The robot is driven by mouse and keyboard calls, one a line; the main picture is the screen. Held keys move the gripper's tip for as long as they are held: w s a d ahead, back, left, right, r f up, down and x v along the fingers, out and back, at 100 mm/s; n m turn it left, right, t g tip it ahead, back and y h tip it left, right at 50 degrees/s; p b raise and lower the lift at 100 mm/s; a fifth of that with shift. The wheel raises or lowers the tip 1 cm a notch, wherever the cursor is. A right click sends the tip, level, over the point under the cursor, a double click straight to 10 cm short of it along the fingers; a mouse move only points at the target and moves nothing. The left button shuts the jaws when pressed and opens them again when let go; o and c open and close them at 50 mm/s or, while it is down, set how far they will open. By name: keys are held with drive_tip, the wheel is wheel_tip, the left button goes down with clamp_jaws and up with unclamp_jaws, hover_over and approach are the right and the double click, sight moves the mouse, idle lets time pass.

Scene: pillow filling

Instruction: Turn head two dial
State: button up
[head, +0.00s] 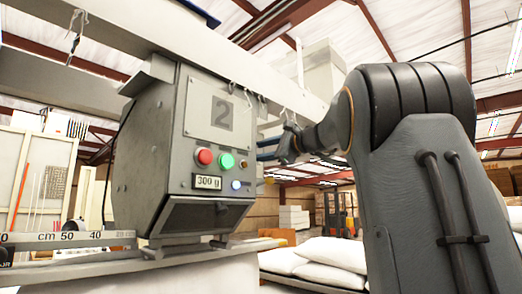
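The grey metal filling head marked 2 (224,112) hangs at the centre-left in the head view. Its front carries a red button (205,157), a green button (226,161), a display reading "300 g" (208,182) and a small lit blue-white button or knob (237,185). A small brass-coloured piece shows at its right edge; I cannot tell whether it is the dial. I cannot tell whether a fingertip touches the head.
A ruler-marked rail (70,237) runs at the lower left. White pillows or sacks (330,255) lie stacked behind at the lower right. A forklift (340,212) stands farther back. A long white beam with hooks crosses above the head.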

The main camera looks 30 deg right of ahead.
idle(0.4)
drive_tip(key=o, duration=1.1)
drive_tip(key=shift+c, duration=0.2)
drive_tip(key=b+v, duration=0.3)
drive_tip(key=v, duration=0.5)
